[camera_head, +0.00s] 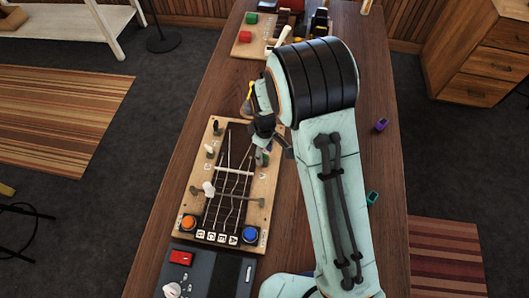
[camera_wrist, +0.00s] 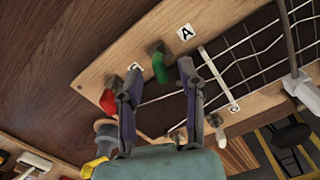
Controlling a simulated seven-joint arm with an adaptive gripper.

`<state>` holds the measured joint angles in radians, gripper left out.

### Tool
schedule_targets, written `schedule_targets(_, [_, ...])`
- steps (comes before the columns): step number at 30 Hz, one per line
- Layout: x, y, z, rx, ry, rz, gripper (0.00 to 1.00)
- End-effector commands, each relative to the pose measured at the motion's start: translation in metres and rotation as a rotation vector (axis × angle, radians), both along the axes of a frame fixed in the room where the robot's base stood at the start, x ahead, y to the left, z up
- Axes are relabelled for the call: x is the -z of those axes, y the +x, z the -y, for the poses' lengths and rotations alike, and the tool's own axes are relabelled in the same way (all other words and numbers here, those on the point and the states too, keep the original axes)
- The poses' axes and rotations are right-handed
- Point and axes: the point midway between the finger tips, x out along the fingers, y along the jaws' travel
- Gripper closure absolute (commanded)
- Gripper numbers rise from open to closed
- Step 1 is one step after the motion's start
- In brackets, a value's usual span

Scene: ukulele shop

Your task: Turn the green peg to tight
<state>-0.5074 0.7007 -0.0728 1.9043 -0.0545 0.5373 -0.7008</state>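The green peg (camera_wrist: 160,66) stands out from the edge of the wooden string board (camera_wrist: 130,52), near a label with the letter A (camera_wrist: 186,32). In the wrist view my gripper (camera_wrist: 159,76) is open, with one finger on each side of the peg in the picture. The peg appears a little beyond the fingertips; I cannot tell whether they touch it. A red peg (camera_wrist: 108,101) shows beside the left finger. In the head view my gripper (camera_head: 264,132) is low over the far end of the string board (camera_head: 262,188), and my arm hides part of it.
An orange button (camera_head: 189,222) and a blue button (camera_head: 250,234) sit at the board's near end. A white knob on a cross bar (camera_head: 209,188) lies over the strings. A second board with coloured blocks (camera_head: 245,46) is at the back. The table's right side is mostly clear.

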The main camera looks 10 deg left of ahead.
Motion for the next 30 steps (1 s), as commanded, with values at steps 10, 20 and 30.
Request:
schedule_targets(10, [-0.078, 0.001, 0.000, 0.000, 0.002, 0.005, 0.62])
schedule_targets(20, [-0.108, 0.000, 0.000, 0.000, 0.000, 0.000, 0.62])
schedule_targets(30, [-0.108, 0.000, 0.000, 0.000, -0.001, -0.001, 0.62])
